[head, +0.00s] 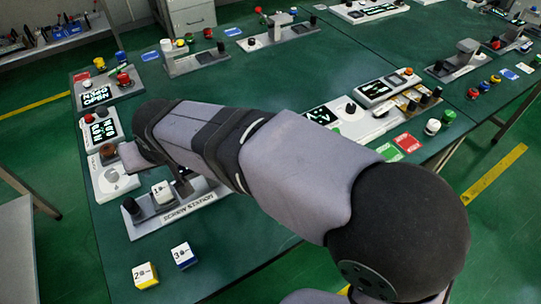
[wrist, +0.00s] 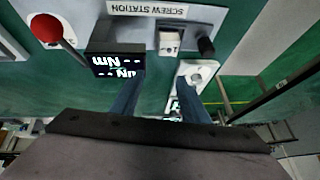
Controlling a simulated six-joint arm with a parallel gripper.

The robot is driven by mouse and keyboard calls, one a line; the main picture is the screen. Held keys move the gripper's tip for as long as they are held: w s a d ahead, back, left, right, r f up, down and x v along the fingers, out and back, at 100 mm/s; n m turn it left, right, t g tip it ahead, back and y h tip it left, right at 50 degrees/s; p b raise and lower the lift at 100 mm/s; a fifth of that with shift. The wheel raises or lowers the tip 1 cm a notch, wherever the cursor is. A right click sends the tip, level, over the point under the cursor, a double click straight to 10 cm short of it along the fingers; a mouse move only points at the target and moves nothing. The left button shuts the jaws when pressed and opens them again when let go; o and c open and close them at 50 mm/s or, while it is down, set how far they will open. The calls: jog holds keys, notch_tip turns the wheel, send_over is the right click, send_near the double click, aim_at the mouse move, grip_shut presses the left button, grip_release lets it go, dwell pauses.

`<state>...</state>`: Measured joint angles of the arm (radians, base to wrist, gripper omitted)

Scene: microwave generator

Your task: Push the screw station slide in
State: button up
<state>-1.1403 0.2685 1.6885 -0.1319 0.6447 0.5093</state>
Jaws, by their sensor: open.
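The screw station (head: 205,207) is a grey base with a "SCREW STATION" label, left of centre in the head view and at the top of the wrist view (wrist: 148,8). A white cube (head: 162,193) marked 1 sits on it, beside a black knob (head: 131,206) at its left end. The wrist view shows the cube (wrist: 170,42), the knob (wrist: 206,46) and a dark block with an "Nm" display (wrist: 115,62). My gripper (wrist: 158,80) is open and empty, its fingers apart, apparently above the table beyond the station. My arm hides part of the station in the head view.
A white panel with a round dial (head: 113,180) stands just left of the station, also near my right finger in the wrist view (wrist: 197,76). A red ball lever (wrist: 47,28) shows at upper left there. Yellow (head: 145,276) and blue-based (head: 183,256) cubes lie in front.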

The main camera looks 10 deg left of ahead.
jog(key=w+d+m+h+p, duration=0.1)
jog(key=w+d, duration=0.2)
jog(key=d, duration=0.6)
jog(key=w+d+f+m+h+p, duration=0.1)
jog(key=w+d+p, duration=0.1)
jog(key=d, duration=0.8)
jog(key=w+d+f+m+h+p, duration=0.1)
jog(key=w+d+m, duration=0.1)
jog(key=w+d, duration=0.3)
jog(key=shift+d+t, duration=0.3)
jog(key=shift+d, duration=1.85)
